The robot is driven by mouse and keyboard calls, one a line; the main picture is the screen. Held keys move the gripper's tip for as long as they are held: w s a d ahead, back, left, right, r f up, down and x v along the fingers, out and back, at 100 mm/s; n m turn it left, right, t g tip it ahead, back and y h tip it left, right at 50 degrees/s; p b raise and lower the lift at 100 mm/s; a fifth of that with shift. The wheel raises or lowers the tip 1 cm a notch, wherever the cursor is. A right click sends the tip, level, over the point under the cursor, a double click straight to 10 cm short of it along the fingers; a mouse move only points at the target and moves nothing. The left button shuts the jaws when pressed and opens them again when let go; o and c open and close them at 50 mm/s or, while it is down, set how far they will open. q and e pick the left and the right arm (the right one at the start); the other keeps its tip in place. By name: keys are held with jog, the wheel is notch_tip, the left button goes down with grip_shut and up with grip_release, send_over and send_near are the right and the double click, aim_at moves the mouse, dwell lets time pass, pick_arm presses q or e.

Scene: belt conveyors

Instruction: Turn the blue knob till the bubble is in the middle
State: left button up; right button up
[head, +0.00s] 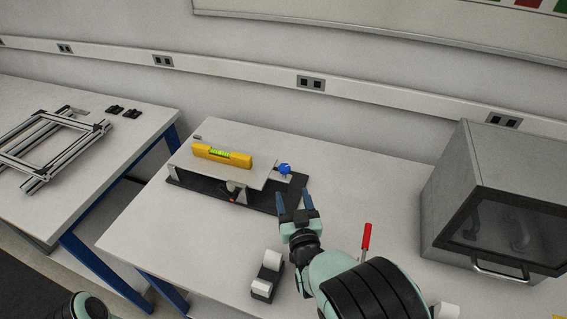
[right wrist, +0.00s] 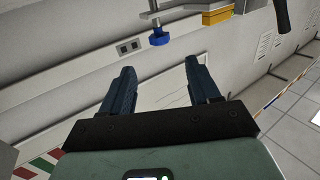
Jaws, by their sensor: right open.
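The blue knob (head: 285,169) sits at the right end of a grey plate (head: 197,170) on a dark base (head: 258,200). A yellow spirit level (head: 222,156) with a green vial lies on the plate; the bubble's place is too small to tell. My right gripper (head: 295,200) is open and empty, just in front of the knob and apart from it. In the right wrist view the blue knob (right wrist: 158,38) is beyond the fingertips of the open gripper (right wrist: 158,72), and the yellow level (right wrist: 218,15) shows at the top. My left gripper is out of view.
A red-handled tool (head: 366,236) and a tape dispenser (head: 266,276) lie on the table near my right arm. A grey cabinet (head: 450,180) with a glass door stands at the right. Another table at the left bears a metal frame (head: 50,145).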

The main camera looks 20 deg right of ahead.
aim_at(285, 172)
jog(key=w, duration=0.4)
jog(key=w+p, duration=0.1)
jog(key=w, duration=0.3)
jog(key=w+d, duration=0.1)
jog(key=w, duration=0.2)
jog(key=shift+w, duration=0.4)
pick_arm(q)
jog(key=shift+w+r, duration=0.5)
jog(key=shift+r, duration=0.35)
pick_arm(e)
jog(key=shift+a, duration=0.1)
jog(key=c, duration=0.9)
